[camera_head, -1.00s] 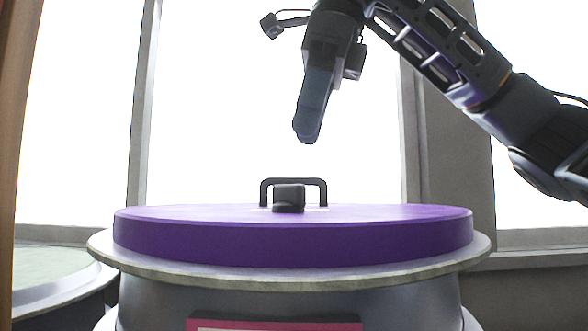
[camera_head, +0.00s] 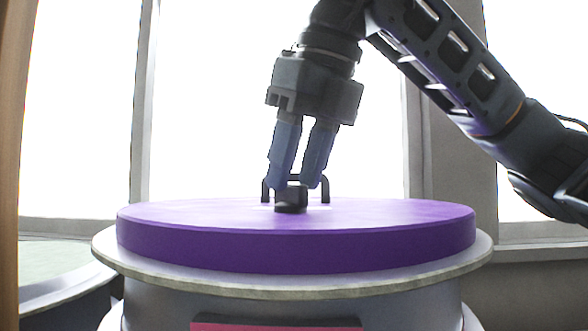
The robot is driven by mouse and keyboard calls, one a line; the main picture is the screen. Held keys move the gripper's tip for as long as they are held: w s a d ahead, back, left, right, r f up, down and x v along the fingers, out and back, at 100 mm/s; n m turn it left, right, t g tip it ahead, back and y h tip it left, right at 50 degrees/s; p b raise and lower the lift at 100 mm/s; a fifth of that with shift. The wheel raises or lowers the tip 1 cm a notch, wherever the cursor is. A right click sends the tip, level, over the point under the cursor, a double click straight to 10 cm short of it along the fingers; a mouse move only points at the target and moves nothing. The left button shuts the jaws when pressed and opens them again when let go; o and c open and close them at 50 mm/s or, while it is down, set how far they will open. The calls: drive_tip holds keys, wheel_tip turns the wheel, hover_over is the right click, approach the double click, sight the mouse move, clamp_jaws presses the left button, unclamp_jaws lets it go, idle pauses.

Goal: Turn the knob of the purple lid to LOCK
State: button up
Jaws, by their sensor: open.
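The purple lid (camera_head: 300,243) lies flat on the round grey mould. Its small black knob (camera_head: 291,199) sits near the middle of the lid, in front of a dark handle (camera_head: 326,190). My gripper (camera_head: 294,186) points down and tilts a little, with its two blue-grey fingers apart just above the knob. The fingertips appear on either side of the knob's top, partly covering the handle. I cannot tell whether they touch the knob. No LOCK marking can be read from this low angle.
The mould's pale rim (camera_head: 440,262) sticks out around the lid. A pink label (camera_head: 275,327) is on its front. Another round container (camera_head: 60,280) stands at the left. Bright windows (camera_head: 210,100) and grey frames are behind. The air left of my gripper is clear.

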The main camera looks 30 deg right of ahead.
drive_tip(key=shift+x, duration=0.75)
drive_tip(key=shift+c, duration=0.4)
clamp_jaws()
